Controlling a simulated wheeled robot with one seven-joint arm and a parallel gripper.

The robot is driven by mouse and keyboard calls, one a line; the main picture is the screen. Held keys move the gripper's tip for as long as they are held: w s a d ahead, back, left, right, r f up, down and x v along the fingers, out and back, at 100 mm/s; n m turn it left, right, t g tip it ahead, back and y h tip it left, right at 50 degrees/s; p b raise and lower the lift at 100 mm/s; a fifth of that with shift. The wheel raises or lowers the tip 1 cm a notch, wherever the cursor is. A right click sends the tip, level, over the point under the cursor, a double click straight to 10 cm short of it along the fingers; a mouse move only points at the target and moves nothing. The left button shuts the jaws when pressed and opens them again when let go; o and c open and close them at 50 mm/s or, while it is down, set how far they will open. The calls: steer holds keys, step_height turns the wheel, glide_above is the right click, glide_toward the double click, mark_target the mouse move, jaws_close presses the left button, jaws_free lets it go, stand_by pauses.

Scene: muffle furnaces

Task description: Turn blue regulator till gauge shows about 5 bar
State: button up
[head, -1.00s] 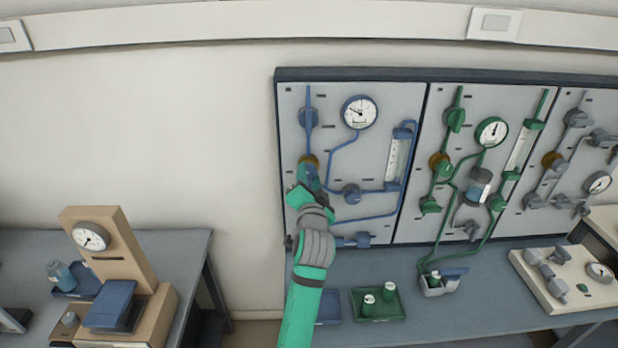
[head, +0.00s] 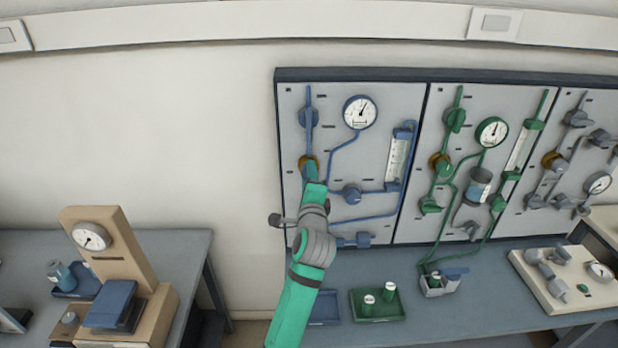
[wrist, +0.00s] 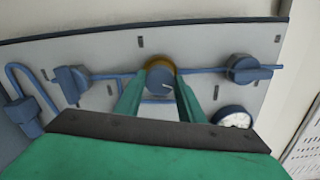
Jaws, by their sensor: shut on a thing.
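The blue regulator knob (wrist: 160,82) with its brass collar sits on the left panel. In the wrist view both fingers of my gripper (wrist: 159,92) are closed around its sides. In the head view my gripper (head: 311,175) covers most of the knob, and the brass collar (head: 309,160) shows above it. The round blue-rimmed gauge (head: 360,112) is to the upper right on the same panel. Its needle points up and slightly right; its numbers are too small to read. Part of the gauge (wrist: 232,117) also shows in the wrist view.
A blue valve (head: 309,117) is above the regulator, and a blue knob (head: 352,193) is to its lower right. A blue flowmeter (head: 397,158) stands at the panel's right side. The green-piped panel (head: 470,110) adjoins it. A green tray (head: 377,305) lies on the bench below.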

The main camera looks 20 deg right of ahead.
steer(key=shift+m, duration=2.1)
steer(key=shift+f, duration=0.1)
steer(key=o, duration=1)
steer(key=shift+o, duration=0.2)
steer(key=shift+s, duration=0.1)
steer(key=v, duration=1)
steer(key=shift+s+a, duration=0.15)
steer(key=shift+s, duration=0.15)
